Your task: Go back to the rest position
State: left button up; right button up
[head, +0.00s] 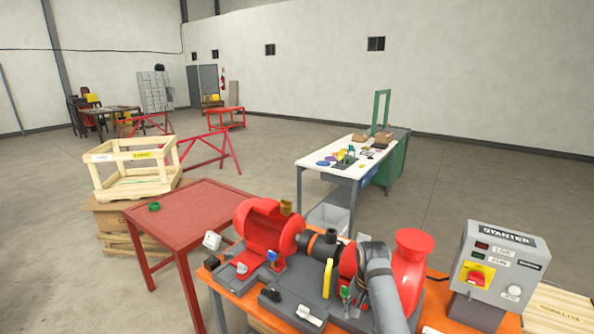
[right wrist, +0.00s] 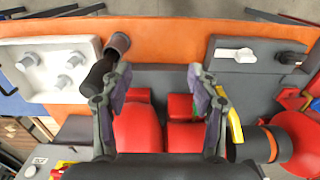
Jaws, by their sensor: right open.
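My right gripper (right wrist: 158,80) shows in the right wrist view with its two fingers spread wide apart. Nothing is held between the fingers. Behind them lie the red motor (right wrist: 138,130) and a dark grey base. In the head view the red motor (head: 268,232) stands on the orange bench, and I cannot clearly make out the right fingertips there. My left gripper is in neither view.
The orange bench (right wrist: 180,32) carries a white block with studs (right wrist: 65,70), a black-handled tool (right wrist: 105,68) and a yellow handle (right wrist: 235,128). A grey control box (head: 496,262) stands at the right. The red table (head: 190,212) is mostly bare.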

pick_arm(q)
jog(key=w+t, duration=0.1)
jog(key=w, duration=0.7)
pick_arm(e)
jog(key=s+d+f+n, duration=0.2)
jog(key=s+d+f, duration=0.25)
jog(key=f, duration=0.25)
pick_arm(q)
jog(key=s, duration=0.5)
pick_arm(e)
jog(key=s+d+r+n+t, duration=0.1)
jog(key=s+r+n+t, duration=0.15)
jog(key=s, duration=0.85)
jog(key=s+d+r+n+t, duration=0.1)
jog(key=s+n, duration=0.2)
jog(key=s, duration=0.7)
jog(key=s+d+f+g+h+b, duration=0.2)
jog(key=f+b, duration=0.6)
jog(key=f, duration=2.9)
pick_arm(q)
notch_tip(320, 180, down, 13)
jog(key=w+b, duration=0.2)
jog(key=b, duration=0.3)
pick_arm(e)
jog(key=s+d+f+y, duration=0.1)
jog(key=s+f, duration=1.7)
jog(key=f, duration=0.1)
jog(key=shift+s+d+f, duration=0.15)
jog(key=shift+s+d, duration=0.15)
jog(key=shift+d, duration=0.1)
